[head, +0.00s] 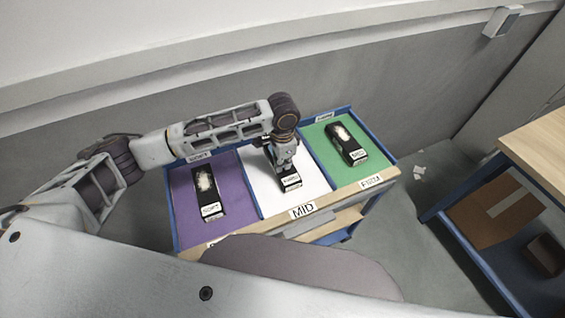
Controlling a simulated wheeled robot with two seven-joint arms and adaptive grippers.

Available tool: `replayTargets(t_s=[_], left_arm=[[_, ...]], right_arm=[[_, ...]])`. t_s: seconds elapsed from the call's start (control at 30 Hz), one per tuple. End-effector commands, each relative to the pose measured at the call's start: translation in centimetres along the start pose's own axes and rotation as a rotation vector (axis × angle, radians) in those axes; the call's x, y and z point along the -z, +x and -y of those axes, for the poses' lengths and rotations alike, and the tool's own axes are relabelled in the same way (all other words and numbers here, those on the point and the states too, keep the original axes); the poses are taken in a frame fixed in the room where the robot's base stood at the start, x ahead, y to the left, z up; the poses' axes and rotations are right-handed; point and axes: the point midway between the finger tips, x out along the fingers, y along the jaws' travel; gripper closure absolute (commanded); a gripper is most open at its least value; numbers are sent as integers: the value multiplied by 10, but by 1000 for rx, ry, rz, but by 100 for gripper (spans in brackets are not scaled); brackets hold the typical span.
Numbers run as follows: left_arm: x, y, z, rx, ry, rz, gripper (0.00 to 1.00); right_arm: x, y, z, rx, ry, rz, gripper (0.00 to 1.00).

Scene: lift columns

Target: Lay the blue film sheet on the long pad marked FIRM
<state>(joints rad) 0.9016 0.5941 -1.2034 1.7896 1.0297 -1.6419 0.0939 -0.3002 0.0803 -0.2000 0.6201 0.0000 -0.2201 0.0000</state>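A cart top has three coloured sections. The green section (318,150) at the right has a front label that seems to read FIRM (371,182). The white section (254,188) in the middle is marked MID, and the purple section (236,205) is at the left. A black block (291,183) with a small white label lies on the white section. My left gripper (283,165) points down at this block, over or against it; its fingertips are too small and covered to tell whether they grip. I cannot make out a blue film sheet. My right gripper is not in view.
Labelled black blocks lie on the purple section (209,192) and the green section (346,144). Blue rims (172,210) edge the cart. A grey wall stands close behind. At the right is a wooden-topped table (540,140) with a cardboard box (497,212) below it.

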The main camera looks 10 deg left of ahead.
Motion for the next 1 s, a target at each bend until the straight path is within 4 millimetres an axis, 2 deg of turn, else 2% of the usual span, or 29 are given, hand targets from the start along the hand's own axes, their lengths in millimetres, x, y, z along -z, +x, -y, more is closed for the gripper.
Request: replayTargets(t_s=[1.0], left_arm=[[0, 3, 0, 0, -1, 0, 100]], right_arm=[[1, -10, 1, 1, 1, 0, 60]])
